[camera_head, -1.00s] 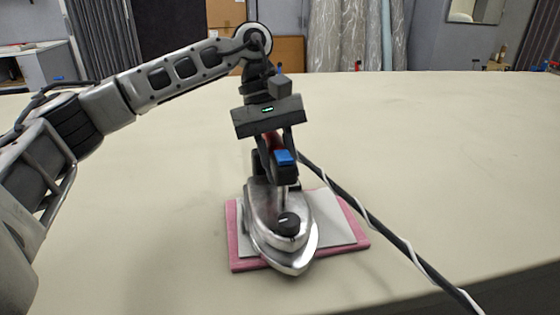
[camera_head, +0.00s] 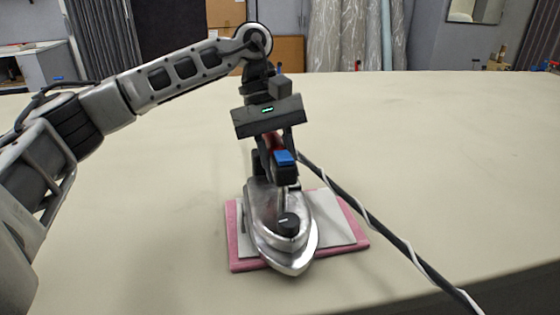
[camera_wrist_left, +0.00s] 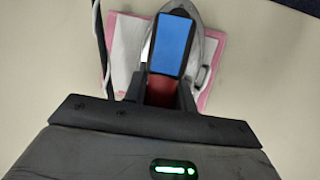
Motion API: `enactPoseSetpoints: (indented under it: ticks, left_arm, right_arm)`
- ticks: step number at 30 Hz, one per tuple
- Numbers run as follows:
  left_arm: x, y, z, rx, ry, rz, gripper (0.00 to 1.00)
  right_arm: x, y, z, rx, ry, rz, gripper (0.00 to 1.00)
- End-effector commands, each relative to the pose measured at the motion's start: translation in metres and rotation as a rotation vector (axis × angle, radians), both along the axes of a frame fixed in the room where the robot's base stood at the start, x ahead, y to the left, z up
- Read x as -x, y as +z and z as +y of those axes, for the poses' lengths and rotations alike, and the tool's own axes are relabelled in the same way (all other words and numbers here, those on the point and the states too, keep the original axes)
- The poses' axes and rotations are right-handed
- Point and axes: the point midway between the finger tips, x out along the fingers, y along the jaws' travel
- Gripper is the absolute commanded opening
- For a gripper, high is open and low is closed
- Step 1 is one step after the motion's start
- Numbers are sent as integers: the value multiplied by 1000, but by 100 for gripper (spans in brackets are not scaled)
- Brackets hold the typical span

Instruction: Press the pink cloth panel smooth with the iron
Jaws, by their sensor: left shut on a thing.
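The iron (camera_head: 280,228) is silver with a dark knob on top and a dark handle with a blue end. It lies over a flat panel with a pink border (camera_head: 236,255) and a white top sheet (camera_head: 338,232). The iron's tip reaches past the panel's near edge. My left gripper (camera_head: 276,150) is above the iron and shut on its handle. In the left wrist view the fingers flank the red and blue handle (camera_wrist_left: 174,45), with the iron's silver rim and the pink edge (camera_wrist_left: 213,80) around it. The panel's middle is hidden under the iron. My right gripper is not in view.
A dark cord with a white strand (camera_head: 395,240) runs from the iron across the table to the lower right. The long cream table (camera_head: 430,140) is otherwise clear around the panel. Its near edge lies close at the lower right.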

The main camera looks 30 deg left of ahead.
Motion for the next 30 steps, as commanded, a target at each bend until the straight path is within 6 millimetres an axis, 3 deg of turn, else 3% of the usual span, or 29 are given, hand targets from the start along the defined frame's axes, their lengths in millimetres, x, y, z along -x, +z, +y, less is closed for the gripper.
enactPoseSetpoints:
  ticks: [24, 30]
  left_arm:
    - [0, 69, 0, 4, -1, -4, 0]
    - [0, 72, 0, 4, 0, -3, 0]
  right_arm:
    - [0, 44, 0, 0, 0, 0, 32]
    - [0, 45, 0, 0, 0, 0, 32]
